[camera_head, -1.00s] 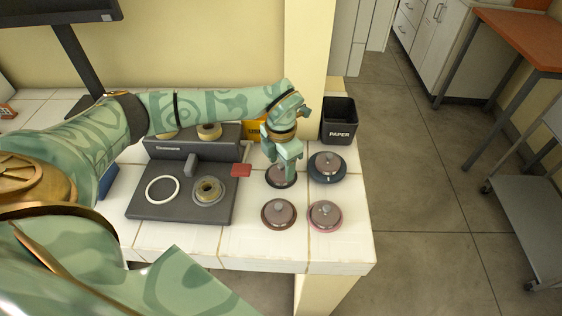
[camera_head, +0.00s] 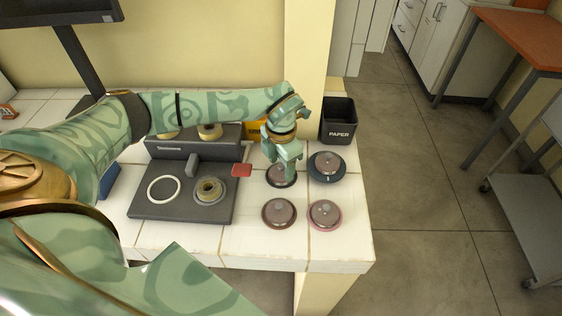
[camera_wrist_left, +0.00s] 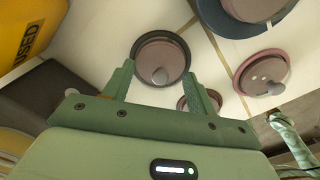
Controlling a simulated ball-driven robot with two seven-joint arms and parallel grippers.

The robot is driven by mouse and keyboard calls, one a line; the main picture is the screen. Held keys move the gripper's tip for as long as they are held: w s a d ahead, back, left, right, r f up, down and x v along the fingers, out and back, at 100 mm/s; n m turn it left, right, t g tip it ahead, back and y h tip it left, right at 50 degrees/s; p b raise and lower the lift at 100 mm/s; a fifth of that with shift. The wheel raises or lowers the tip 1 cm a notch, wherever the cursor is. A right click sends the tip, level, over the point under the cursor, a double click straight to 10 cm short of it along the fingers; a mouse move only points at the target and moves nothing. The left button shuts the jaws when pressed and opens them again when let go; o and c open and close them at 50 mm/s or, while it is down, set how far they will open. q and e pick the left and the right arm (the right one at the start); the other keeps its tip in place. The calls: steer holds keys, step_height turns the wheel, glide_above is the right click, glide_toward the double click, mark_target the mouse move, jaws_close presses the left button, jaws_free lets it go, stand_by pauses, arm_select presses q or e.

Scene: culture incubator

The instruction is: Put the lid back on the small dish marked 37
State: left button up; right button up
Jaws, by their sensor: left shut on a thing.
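My left gripper (camera_head: 286,152) points down over the back-left small dish (camera_head: 281,183) on the white tiled counter. In the left wrist view its fingers (camera_wrist_left: 160,72) stand on either side of a round brown lid (camera_wrist_left: 160,54) with a grey knob, and they are shut on it. A dark rim shows around this lid; I cannot tell whether the lid rests fully on the dish. The marking 37 cannot be read in these frames. My right gripper is not in view.
Close by stand a blue-rimmed dish (camera_head: 327,166), a brown dish (camera_head: 279,213) and a pink-rimmed dish (camera_head: 325,214), all with knobbed lids. A dark device (camera_head: 152,206) bears a white ring and a spool-like part. A red block (camera_head: 242,170) and a black paper bin (camera_head: 339,121) are near.

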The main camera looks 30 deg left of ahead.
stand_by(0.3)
arm_select(q)
steer(key=o, duration=1.4)
step_height(320, 180, up, 7)
steer(key=p, duration=0.6)
steer(key=shift+r, duration=0.1)
steer(key=shift+c, duration=1.2)
jaws_close()
